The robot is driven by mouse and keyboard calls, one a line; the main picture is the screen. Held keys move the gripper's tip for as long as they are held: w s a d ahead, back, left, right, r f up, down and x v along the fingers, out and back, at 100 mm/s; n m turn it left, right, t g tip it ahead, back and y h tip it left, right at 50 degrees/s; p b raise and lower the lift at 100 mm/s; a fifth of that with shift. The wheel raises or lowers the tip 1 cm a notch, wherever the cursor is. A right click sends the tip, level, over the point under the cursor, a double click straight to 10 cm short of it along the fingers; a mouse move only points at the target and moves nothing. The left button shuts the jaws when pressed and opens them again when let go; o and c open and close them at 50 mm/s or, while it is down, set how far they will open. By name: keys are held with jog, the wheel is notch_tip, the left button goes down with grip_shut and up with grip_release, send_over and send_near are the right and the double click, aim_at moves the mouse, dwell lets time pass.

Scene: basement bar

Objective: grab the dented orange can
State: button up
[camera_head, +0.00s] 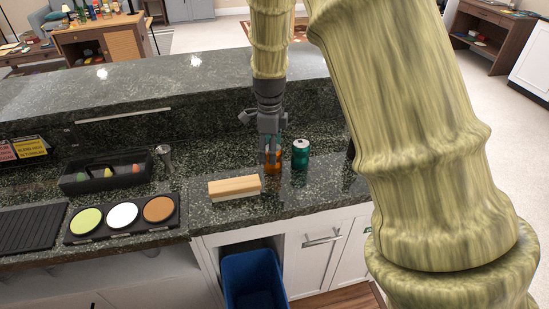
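The orange can (273,166) stands on the dark granite counter, just left of a green can (300,154). It is small in view and partly covered by my gripper, so its dent does not show clearly. My gripper (271,153) points down from above, with its fingers at the orange can's upper part. Whether the fingers touch or grip the can is too small to tell. The can appears upright on the counter.
A wooden block (234,188) lies front left of the can. A black tray with three coloured discs (122,216), a dark caddy (82,181) and a metal jigger (164,158) are farther left. A raised granite ledge (180,82) runs behind. A blue bin (253,280) stands below.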

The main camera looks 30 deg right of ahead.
jog(key=shift+s+d+f+p, duration=0.15)
jog(key=shift+f+p, duration=0.2)
jog(key=shift+f, duration=0.7)
jog(key=shift+s+d+f+p, duration=0.15)
jog(key=shift+f+p, duration=0.2)
jog(key=shift+f, duration=1.5)
jog(key=shift+c, duration=0.5)
jog(key=c, duration=0.7)
